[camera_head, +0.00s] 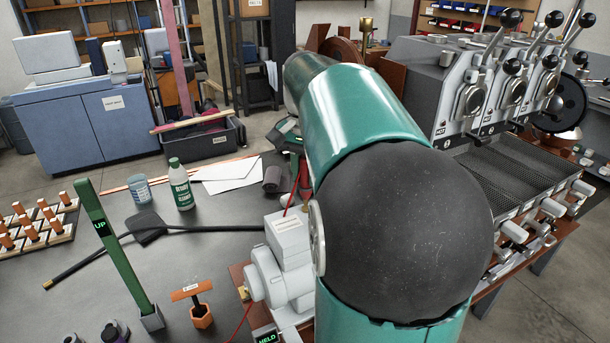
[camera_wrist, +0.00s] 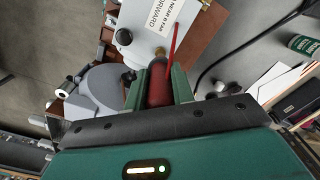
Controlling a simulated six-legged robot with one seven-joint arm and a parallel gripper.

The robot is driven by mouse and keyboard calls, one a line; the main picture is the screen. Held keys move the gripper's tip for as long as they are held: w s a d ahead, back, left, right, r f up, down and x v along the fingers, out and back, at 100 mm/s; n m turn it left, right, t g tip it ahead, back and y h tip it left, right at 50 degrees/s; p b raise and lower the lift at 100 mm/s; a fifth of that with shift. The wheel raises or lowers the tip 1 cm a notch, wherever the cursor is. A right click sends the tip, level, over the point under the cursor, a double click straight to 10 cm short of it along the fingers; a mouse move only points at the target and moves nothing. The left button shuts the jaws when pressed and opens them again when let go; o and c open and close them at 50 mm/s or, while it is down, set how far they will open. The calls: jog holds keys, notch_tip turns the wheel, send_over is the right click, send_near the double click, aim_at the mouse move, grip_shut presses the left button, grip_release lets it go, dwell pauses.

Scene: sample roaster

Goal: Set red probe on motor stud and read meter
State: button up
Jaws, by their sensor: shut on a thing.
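My gripper (camera_wrist: 158,75) is shut on the red probe (camera_wrist: 157,88), held between its two green fingers in the wrist view. A small brass-coloured piece (camera_wrist: 160,52) shows just beyond the probe's end, close to the motor's pale terminal box (camera_wrist: 152,28). I cannot tell whether that piece is the stud or the probe's tip, or whether they touch. In the head view the grey motor (camera_head: 267,276) stands left of my teal arm, and a red part of the probe (camera_head: 304,176) shows above its box. I cannot make out a meter or its reading.
A green post (camera_head: 118,250) marked UP and an orange stand (camera_head: 201,316) are on the dark bench (camera_head: 180,250). The roaster (camera_head: 475,95) is at right. A small display (camera_head: 267,338) reads HELD.

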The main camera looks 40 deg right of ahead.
jog(key=shift+r, duration=3.05)
